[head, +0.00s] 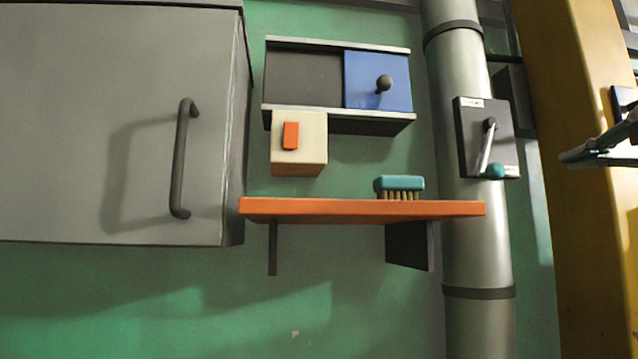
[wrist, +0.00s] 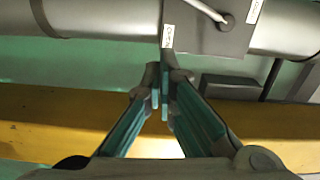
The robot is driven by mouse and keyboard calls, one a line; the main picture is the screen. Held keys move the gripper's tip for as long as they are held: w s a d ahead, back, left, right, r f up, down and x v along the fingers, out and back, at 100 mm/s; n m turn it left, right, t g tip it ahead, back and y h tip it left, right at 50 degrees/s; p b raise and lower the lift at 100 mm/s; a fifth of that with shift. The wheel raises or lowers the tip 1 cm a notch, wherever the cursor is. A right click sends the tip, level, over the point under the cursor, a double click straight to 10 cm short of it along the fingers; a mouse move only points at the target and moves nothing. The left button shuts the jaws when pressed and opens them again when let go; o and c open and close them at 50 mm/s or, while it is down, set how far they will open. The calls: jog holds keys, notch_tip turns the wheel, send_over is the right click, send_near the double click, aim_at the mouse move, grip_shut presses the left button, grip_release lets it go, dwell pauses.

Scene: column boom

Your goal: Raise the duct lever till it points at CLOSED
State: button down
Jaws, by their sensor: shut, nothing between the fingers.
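The duct (head: 468,240) is a grey vertical pipe with a dark lever plate (head: 468,150) on it. The duct lever (head: 485,148) is a pale bar on a dark pivot near the plate's top. It hangs downward, its teal knob (head: 494,171) at the plate's lower edge. One small white label is at the plate's top, another at its lower right; I cannot read them surely. In the wrist view the plate (wrist: 205,40) and part of the lever (wrist: 205,9) show; the knob is out of frame. My gripper (head: 566,158) is shut and empty, right of the plate, apart from the lever (wrist: 160,95).
A yellow post (head: 575,250) stands right of the duct, behind my gripper. An orange shelf (head: 350,208) with a teal brush (head: 400,186) reaches the duct's left side. A grey cabinet (head: 90,120), a blue sliding panel (head: 365,75) and a switch box (head: 312,150) are farther left.

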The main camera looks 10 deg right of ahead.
jog(key=w, duration=0.3)
jog(key=w+a+p, duration=0.1)
jog(key=w, duration=0.5)
jog(key=shift+w+a+p, duration=0.15)
jog(key=shift+w+p, duration=0.15)
jog(key=a, duration=0.1)
jog(key=s+a, duration=0.1)
jog(key=a, duration=0.1)
jog(key=shift+s+f+p, duration=0.2)
jog(key=shift+f+p, duration=0.05)
jog(key=shift+p, duration=0.05)
jog(key=shift+a, duration=0.2)
